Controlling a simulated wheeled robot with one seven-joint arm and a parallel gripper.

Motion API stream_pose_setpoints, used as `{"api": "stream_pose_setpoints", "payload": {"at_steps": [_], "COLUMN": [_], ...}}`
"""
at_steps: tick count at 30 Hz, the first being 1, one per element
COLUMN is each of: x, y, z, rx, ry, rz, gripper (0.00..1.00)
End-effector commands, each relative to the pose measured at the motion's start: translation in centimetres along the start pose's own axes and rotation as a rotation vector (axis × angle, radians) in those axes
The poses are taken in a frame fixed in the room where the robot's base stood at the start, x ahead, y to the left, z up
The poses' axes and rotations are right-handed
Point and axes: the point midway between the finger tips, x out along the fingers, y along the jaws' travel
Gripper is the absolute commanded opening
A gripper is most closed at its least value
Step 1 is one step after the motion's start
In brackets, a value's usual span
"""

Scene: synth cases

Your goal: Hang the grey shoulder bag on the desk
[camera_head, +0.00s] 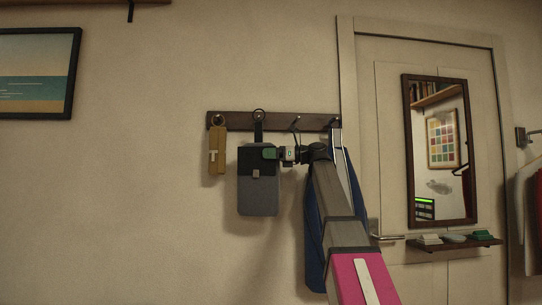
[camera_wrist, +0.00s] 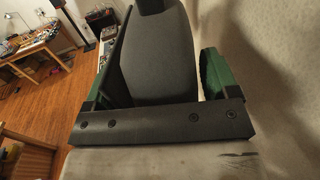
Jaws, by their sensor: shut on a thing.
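The grey shoulder bag (camera_head: 258,198) is upright against the wall under a dark hook rail (camera_head: 278,121). Its dark strap (camera_head: 258,130) runs up to a hook on the rail, and its loop appears to be around that hook. My gripper (camera_head: 268,153) reaches in from the right and is shut on the upper part of the bag. In the wrist view the grey bag (camera_wrist: 158,50) fills the space between the two green fingers (camera_wrist: 212,75). A wooden desk (camera_wrist: 30,42) with small items on it stands far off at the upper left of the wrist view.
A tan item (camera_head: 217,150) hangs left of the bag. A blue garment (camera_head: 314,235) hangs to the right, partly behind my arm. A door with a mirror (camera_head: 438,150) and a small shelf (camera_head: 455,243) is at the right. Wooden floor (camera_wrist: 70,75) lies open near the desk.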

Motion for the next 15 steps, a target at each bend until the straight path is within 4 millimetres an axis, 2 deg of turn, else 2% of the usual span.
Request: {"api": "stream_pose_setpoints", "payload": {"at_steps": [15], "x": [0.7], "y": [-2.6], "z": [0.0], "rx": [0.0], "ry": [-0.002], "rz": [0.0], "gripper": [0.28]}}
